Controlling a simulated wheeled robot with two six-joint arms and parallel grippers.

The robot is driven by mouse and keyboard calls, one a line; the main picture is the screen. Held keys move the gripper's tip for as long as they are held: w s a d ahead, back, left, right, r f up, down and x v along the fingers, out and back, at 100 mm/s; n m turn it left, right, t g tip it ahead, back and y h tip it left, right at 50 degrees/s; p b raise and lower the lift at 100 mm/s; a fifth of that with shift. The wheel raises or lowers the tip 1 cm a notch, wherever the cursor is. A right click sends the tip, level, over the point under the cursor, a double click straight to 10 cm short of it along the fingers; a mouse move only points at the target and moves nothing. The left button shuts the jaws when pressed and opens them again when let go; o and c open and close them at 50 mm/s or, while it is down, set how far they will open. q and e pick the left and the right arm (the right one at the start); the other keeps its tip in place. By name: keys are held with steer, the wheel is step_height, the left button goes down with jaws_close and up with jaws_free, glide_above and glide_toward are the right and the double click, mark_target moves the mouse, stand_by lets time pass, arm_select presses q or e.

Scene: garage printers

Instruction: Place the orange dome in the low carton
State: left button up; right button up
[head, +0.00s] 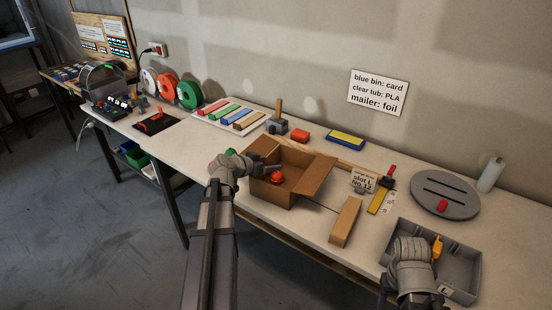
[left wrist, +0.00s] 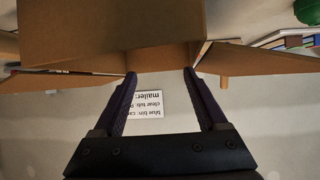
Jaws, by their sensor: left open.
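The low carton (head: 309,170) stands open on the bench with its flaps spread; its cardboard also fills the top of the left wrist view (left wrist: 115,35). The orange dome (head: 277,177) shows within the carton's outline and looks to be inside, near its left side. My left gripper (head: 268,169) is at the carton's left side, just above the dome. In the left wrist view the fingers (left wrist: 160,85) are apart with nothing between them; the dome is not seen there. My right gripper (head: 428,258) is over the grey tray; its fingers are unclear.
The grey tray (head: 466,268) at front right holds a yellow-orange piece (head: 437,247). A long cardboard box (head: 345,222) lies right of the carton.

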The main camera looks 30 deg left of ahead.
arm_select(q)
steer(key=d+p+v, duration=0.1)
steer(key=p+v, duration=0.1)
steer(key=v, duration=0.4)
steer(key=shift+a, duration=0.45)
